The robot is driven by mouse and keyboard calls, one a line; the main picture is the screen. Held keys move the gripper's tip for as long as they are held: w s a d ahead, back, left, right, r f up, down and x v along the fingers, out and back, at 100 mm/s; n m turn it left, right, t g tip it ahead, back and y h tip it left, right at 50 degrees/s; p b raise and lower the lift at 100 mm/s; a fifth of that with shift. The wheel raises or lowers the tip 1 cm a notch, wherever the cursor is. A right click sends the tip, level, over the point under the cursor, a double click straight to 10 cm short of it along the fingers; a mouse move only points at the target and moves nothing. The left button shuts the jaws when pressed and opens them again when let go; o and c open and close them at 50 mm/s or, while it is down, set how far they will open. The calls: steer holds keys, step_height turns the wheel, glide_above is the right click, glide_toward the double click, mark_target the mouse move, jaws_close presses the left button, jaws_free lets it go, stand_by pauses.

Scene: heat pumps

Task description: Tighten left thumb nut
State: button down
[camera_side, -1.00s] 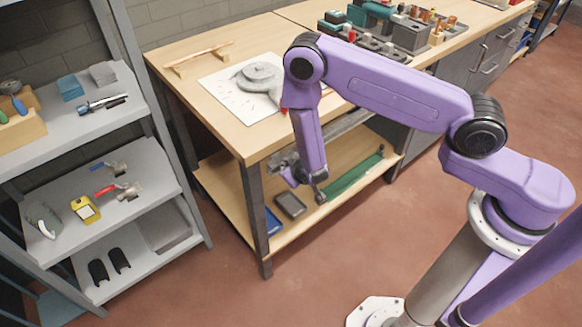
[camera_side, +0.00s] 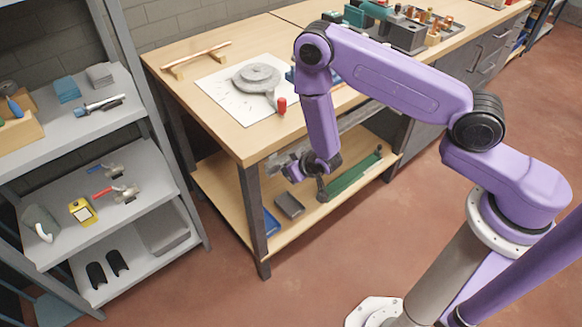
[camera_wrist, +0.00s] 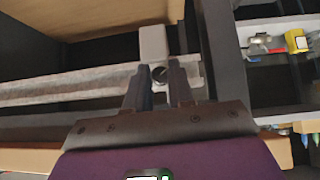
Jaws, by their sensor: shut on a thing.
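The knob sits in front of a pale bracket (camera_wrist: 153,42) on a long grey bar (camera_wrist: 70,85). In the side view, my gripper (camera_side: 292,170) is just below the workbench's front edge, by the bar (camera_side: 357,117). The fingertips and nut are not clear there, and my purple arm covers part of the bar.
The workbench top (camera_side: 205,118) holds a paper sheet with a round grey part (camera_side: 256,76) and a red-handled tool (camera_side: 282,105). A green item (camera_side: 350,177) and trays (camera_side: 289,205) lie on its lower shelf. A grey shelf rack (camera_side: 110,205) stands left; the floor in front is open.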

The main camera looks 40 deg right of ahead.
steer(key=shift+w+r+m+y, duration=0.25)
steer(key=shift+w+m+y, duration=0.2)
steer(key=shift+y, duration=0.15)
steer(key=shift+d+m+t+y, duration=0.3)
steer(key=shift+m+y, duration=0.25)
steer(key=shift+y, duration=0.65)
steer(key=c, duration=1.1)
jaws_free()
steer(key=shift+w, duration=0.1)
steer(key=shift+a, duration=0.1)
steer(key=shift+s+r, duration=0.2)
steer(key=shift+s, duration=0.05)
steer(key=v, duration=0.4)
steer(key=shift+s, duration=0.35)
